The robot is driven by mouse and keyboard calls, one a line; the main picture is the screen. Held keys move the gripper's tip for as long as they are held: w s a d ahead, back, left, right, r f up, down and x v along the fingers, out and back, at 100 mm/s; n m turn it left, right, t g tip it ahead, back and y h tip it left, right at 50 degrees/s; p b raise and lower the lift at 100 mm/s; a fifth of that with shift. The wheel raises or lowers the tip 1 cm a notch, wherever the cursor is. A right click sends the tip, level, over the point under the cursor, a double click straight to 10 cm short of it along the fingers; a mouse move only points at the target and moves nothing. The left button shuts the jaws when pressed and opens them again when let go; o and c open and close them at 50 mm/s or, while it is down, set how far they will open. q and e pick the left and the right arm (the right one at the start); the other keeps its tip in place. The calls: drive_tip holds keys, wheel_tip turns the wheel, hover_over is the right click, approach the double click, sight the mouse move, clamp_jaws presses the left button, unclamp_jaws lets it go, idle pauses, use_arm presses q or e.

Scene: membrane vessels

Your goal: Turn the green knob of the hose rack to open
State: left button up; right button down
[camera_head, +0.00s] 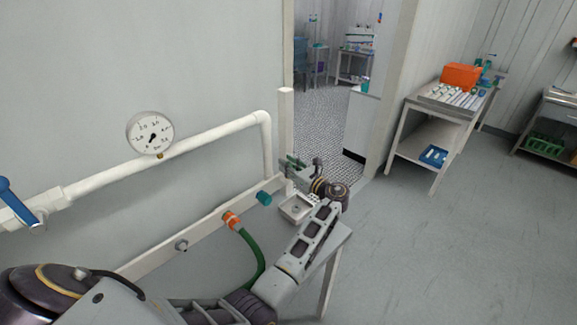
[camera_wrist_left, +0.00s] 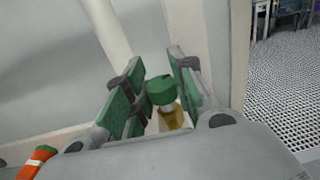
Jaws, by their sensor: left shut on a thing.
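The green knob (camera_wrist_left: 161,90) sits on a brass fitting (camera_wrist_left: 172,117) in the left wrist view. My left gripper (camera_wrist_left: 160,78) has its green-padded fingers on both sides of the knob and is shut on it. In the head view my left gripper (camera_head: 297,165) is at the right end of the hose rack (camera_head: 205,228), a pale rail along the wall. There the knob is hidden or too small to make out. A green hose (camera_head: 256,250) with an orange end (camera_head: 231,220) hangs from the rail. My right gripper is not in view.
A teal piece (camera_head: 264,198) and a metal fitting (camera_head: 181,245) sit on the rail. A white pipe (camera_head: 205,137) with a gauge (camera_head: 151,133) and a blue lever (camera_head: 17,203) runs above.

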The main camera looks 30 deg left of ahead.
use_arm(q)
drive_tip(key=o, duration=1.1)
drive_tip(key=shift+c, duration=0.2)
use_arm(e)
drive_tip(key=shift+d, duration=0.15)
use_arm(q)
drive_tip(key=shift+r, duration=0.15)
drive_tip(key=shift+r, duration=4.85)
